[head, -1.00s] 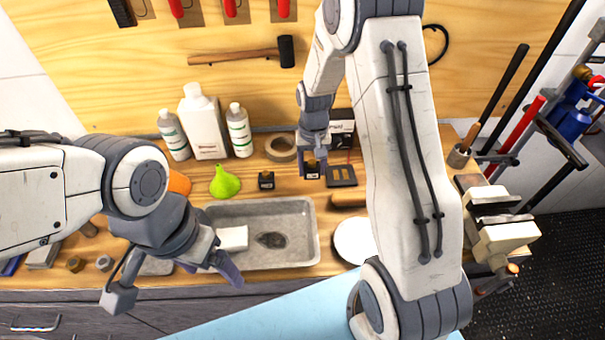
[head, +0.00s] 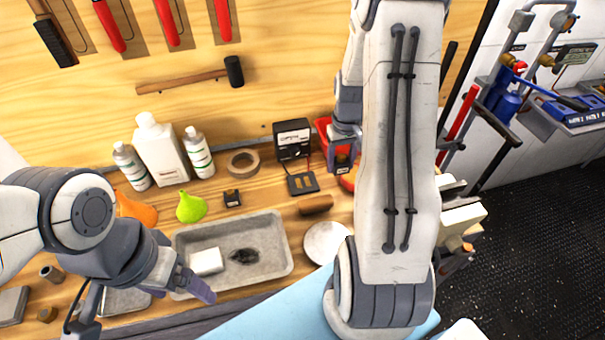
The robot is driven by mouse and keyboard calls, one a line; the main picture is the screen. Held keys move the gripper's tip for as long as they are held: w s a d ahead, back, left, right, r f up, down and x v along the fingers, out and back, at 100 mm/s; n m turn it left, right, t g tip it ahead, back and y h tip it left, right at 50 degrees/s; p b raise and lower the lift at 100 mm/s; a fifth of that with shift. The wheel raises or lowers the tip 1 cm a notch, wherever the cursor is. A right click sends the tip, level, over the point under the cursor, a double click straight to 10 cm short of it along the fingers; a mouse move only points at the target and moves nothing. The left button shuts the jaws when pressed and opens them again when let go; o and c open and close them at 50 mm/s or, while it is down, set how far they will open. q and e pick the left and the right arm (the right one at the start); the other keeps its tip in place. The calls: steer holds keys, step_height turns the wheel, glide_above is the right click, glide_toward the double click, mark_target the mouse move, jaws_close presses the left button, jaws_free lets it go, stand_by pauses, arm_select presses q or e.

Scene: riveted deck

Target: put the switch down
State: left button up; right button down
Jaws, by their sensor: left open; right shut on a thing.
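My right gripper (head: 343,153) is shut on a small dark switch (head: 343,164) with a light marking, at the right part of the workbench. It holds the switch by a red bin (head: 323,127), partly hidden behind my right arm. I cannot tell whether the switch touches anything below. A similar small black block (head: 232,198) stands on the bench behind the grey tray. My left gripper (head: 180,290) is open and empty near the tray's front left corner.
The grey tray (head: 283,262) holds a white block (head: 206,261) and a dark patch. A meter (head: 292,139), tape roll (head: 242,162), brown block (head: 315,205) and white plate (head: 326,243) stand nearby. Bottles (head: 160,150) line the back left.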

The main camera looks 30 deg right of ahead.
steer(key=p, duration=0.4)
glide_above(303, 182)
step_height(303, 182, down, 7)
steer(key=shift+s+r, duration=0.1)
steer(key=shift+s, duration=0.05)
step_height(303, 182, down, 4)
steer(key=shift+r+p, duration=0.2)
steer(key=shift+p, duration=0.5)
steer(key=shift+f, duration=0.3)
steer(key=shift+f+b, duration=0.3)
steer(key=shift+b, duration=0.05)
steer(key=shift+c, duration=1)
jaws_free()
steer(key=shift+r, duration=0.1)
